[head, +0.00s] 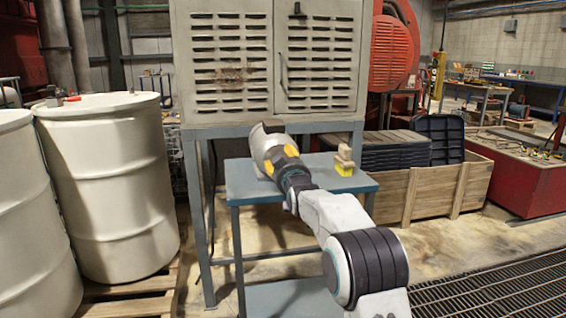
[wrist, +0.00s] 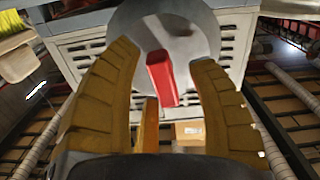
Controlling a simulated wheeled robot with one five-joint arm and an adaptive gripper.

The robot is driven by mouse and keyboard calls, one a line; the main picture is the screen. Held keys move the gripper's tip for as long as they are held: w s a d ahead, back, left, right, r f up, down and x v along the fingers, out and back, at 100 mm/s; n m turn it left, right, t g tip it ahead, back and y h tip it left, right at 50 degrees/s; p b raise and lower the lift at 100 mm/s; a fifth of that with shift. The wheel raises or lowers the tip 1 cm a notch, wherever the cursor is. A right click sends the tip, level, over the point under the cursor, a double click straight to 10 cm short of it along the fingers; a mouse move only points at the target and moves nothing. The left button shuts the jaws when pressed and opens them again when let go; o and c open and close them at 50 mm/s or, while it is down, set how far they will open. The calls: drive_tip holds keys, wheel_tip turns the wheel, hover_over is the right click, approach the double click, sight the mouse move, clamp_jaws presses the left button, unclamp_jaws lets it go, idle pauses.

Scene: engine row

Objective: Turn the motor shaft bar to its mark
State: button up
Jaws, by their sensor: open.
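The motor (head: 263,145) is a pale grey drum on the blue table in the head view, partly behind my gripper (head: 282,158). In the wrist view its round grey face (wrist: 200,30) fills the top middle. The red shaft bar (wrist: 161,78) stands out from that face, slightly tilted. My gripper (wrist: 164,62) is open, its yellow fingers on either side of the bar with a visible gap at each side. A narrow orange piece (wrist: 151,125) shows below the bar; I cannot tell what it belongs to. The mark is not clearly visible, and the bar is hidden in the head view.
The blue table (head: 240,186) also holds a yellow block (head: 344,170) with tan blocks on it. A louvred grey cabinet (head: 232,65) stands behind. White drums (head: 105,190) are at left, a wooden crate (head: 432,192) at right.

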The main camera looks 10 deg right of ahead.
drive_tip(key=shift+c, duration=0.2)
clamp_jaws()
drive_tip(key=shift+f+m+b, duration=0.2)
drive_tip(key=shift+m+b, duration=0.1)
drive_tip(key=shift+b, duration=0.4)
drive_tip(key=shift+r+m+b, duration=0.2)
drive_tip(key=shift+m+b, duration=0.3)
drive_tip(key=shift+o, duration=0.2)
unclamp_jaws()
drive_tip(key=shift+s, duration=0.1)
drive_tip(key=s, duration=1.1)
drive_tip(key=shift+s, duration=0.4)
